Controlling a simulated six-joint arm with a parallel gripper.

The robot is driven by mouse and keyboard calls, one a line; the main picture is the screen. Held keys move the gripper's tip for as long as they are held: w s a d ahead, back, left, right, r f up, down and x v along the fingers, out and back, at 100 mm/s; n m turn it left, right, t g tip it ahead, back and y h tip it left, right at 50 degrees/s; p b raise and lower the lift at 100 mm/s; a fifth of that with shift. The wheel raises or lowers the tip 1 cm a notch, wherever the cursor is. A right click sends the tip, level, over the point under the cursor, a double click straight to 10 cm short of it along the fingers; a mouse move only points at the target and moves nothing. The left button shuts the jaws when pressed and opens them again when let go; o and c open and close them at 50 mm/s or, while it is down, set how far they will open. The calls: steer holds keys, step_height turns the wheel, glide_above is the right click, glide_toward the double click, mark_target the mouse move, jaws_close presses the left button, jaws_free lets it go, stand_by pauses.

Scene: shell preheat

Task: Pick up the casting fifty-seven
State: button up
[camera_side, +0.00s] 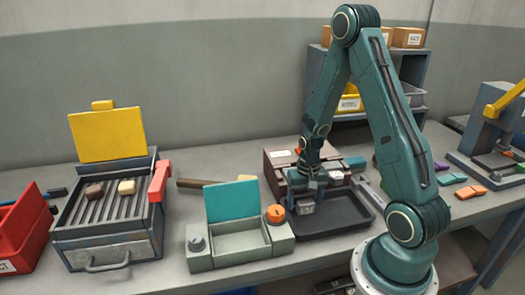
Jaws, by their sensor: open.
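My gripper (306,198) points down over the left end of a black tray (345,222). Its jaws are open. A small dark grey block (305,208) with a pale marking shows at the fingertips; I cannot tell whether the fingers touch it. The markings are too small to read, so I cannot tell which block is casting fifty-seven. My wrist hides part of the tray's back left side.
A brown box (279,157) stands close behind my gripper. A grey-green station with a teal lid (231,202) and orange knob (276,213) is just left. A slatted heater with a raised yellow lid (108,135) holds two small blocks. Colored pieces (470,191) lie on the right.

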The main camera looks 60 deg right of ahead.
mark_target(305, 200)
steer(key=shift+f, duration=0.45)
steer(key=c, duration=1.1)
steer(key=shift+r, duration=0.25)
step_height(305, 200, up, 20)
steer(key=shift+f, duration=0.2)
stand_by(0.6)
